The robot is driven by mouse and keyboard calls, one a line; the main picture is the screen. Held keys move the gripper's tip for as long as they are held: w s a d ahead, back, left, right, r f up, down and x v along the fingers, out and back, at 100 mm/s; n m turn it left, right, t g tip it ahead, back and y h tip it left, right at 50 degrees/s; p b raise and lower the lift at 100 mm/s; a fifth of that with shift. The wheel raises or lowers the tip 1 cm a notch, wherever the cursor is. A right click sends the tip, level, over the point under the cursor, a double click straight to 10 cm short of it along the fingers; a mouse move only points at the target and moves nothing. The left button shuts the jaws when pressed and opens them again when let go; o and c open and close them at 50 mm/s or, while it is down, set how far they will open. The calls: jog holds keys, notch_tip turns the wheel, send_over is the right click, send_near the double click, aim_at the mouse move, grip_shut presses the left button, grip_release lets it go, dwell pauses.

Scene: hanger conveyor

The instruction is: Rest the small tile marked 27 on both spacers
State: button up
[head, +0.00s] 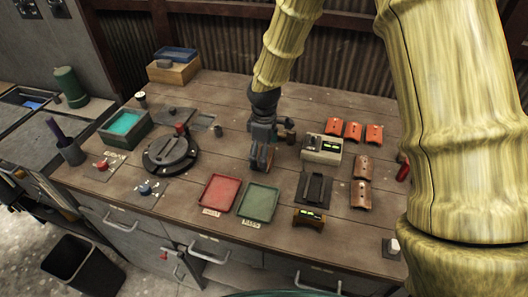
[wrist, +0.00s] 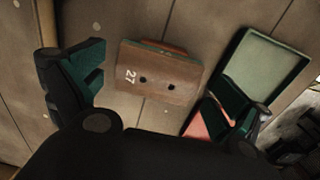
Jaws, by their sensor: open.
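The small brown tile marked 27 (wrist: 170,88) shows in the wrist view with two dark holes and its white number at the left end. It lies between the spread fingers of my gripper (head: 260,164), with gaps at both sides. An orange-red edge shows along its far side; I cannot tell what that belongs to. In the head view my gripper points down over the table's middle and mostly hides the tile. A dark plate (head: 314,188) with a raised strip lies to the right; I cannot make out the spacers for certain.
A red tray (head: 220,191) and a green tray (head: 258,203) lie in front of my gripper. A boxed display (head: 322,149), orange tiles (head: 353,130) and brown tiles (head: 361,167) stand to the right. A round dark turntable (head: 170,153) is at left.

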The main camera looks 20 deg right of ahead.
notch_tip(320, 180, up, 12)
dwell(0.7)
dwell(0.4)
